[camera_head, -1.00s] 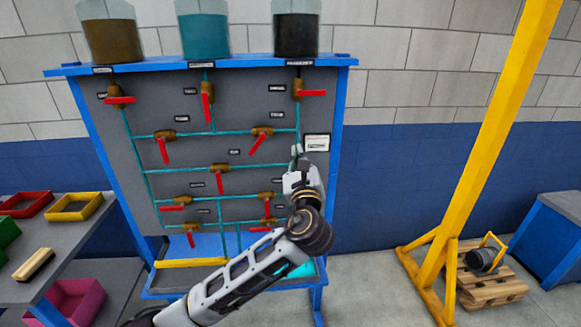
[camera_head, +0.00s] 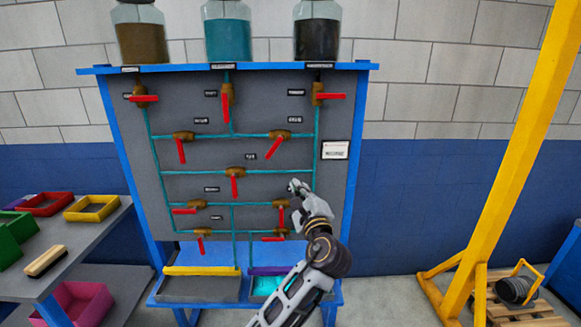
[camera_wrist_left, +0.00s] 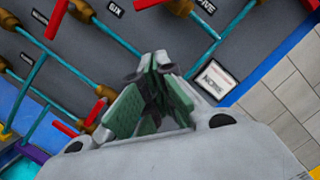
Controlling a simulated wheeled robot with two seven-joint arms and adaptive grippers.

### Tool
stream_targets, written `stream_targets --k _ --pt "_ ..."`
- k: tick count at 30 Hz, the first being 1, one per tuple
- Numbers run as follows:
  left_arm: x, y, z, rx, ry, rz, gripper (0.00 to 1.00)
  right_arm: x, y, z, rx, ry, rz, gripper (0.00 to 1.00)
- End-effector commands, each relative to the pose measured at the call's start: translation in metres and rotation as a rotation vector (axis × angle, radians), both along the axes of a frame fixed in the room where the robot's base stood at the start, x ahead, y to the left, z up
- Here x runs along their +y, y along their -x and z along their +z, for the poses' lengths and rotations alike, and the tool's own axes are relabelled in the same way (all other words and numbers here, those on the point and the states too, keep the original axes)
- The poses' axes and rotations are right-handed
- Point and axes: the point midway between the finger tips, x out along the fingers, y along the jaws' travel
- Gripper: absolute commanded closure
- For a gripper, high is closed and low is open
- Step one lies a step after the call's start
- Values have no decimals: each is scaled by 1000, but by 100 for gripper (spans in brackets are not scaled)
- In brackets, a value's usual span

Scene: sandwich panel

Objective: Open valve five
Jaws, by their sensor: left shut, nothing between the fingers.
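The panel (camera_head: 250,100) carries brass valves with red handles on teal pipes. The wrist view shows labels reading FIVE (camera_wrist_left: 207,5) and SIX (camera_wrist_left: 114,8). The valve beside the FIVE label appears to be the second-row right one (camera_head: 278,135). Its red handle (camera_head: 271,151) slants down and left. In the wrist view that handle (camera_wrist_left: 148,3) is cut by the top edge. My left gripper (camera_head: 296,186) is shut and empty, below and slightly right of this valve, apart from its handle. Its fingertips (camera_wrist_left: 158,68) meet in the wrist view. My right gripper is not seen.
A lower right valve (camera_head: 281,204) with a red handle is close to my left gripper. A white sign (camera_head: 335,150) is on the panel's right. Jars (camera_head: 228,38) stand on top. A yellow post (camera_head: 515,150) stands right; a table with bins (camera_head: 92,208) is left.

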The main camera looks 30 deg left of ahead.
Motion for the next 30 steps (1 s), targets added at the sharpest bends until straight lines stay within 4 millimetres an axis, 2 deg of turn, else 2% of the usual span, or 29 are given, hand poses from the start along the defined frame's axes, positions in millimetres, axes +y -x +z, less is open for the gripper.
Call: stream_targets --k 14,20,30 --pt "4 -5 2 1 -1 -1 100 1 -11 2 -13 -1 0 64" --pt "15 -17 5 0 -3 -1 100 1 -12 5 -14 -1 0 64" --pt "44 -48 11 1 -3 -1 100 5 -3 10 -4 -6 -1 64"
